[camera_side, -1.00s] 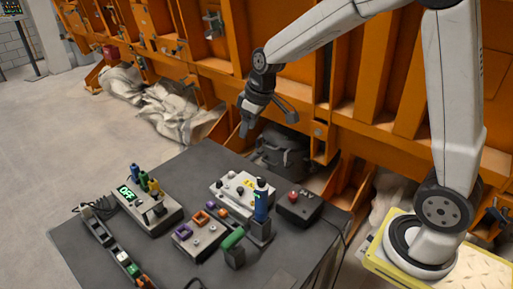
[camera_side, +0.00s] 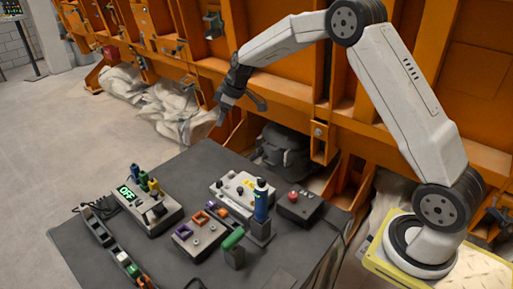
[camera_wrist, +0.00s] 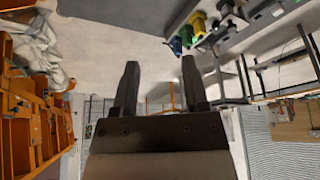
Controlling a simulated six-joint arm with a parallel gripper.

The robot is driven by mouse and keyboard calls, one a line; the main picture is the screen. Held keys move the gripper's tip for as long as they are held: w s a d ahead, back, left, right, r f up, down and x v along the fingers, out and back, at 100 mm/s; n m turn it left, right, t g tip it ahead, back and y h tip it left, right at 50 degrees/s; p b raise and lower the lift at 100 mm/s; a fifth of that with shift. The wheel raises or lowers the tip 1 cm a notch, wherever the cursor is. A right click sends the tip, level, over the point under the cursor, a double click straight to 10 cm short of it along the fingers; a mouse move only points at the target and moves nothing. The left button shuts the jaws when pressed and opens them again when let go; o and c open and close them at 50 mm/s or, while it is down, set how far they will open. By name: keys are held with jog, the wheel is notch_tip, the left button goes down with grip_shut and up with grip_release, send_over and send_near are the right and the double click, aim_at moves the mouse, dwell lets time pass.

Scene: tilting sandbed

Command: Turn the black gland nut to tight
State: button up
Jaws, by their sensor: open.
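My gripper (camera_side: 222,110) hangs in the air beyond the back left edge of the dark table, above the table top. It also shows in the wrist view (camera_wrist: 160,66), with its two fingers apart and nothing between them. The black gland nut is too small to pick out for certain. Small black parts show on the pale box (camera_side: 226,199) at the table's back and on the grey box with the green display (camera_side: 148,208) at the left. My gripper is well clear of both.
The dark table (camera_side: 262,281) also holds a blue bottle (camera_side: 261,200) on a stand, a black box with a red button (camera_side: 300,207), a box with purple and orange parts (camera_side: 199,238), and a strip of coloured pieces (camera_side: 113,250). Orange steelwork (camera_side: 290,100) stands behind.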

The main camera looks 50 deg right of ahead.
send_near(219, 181)
jog(key=f, duration=0.1)
jog(key=shift+w+a+f, duration=0.1)
jog(key=shift+w+f, duration=0.15)
jog(key=shift+w, duration=0.1)
jog(key=shift+x, duration=3.8)
grip_shut()
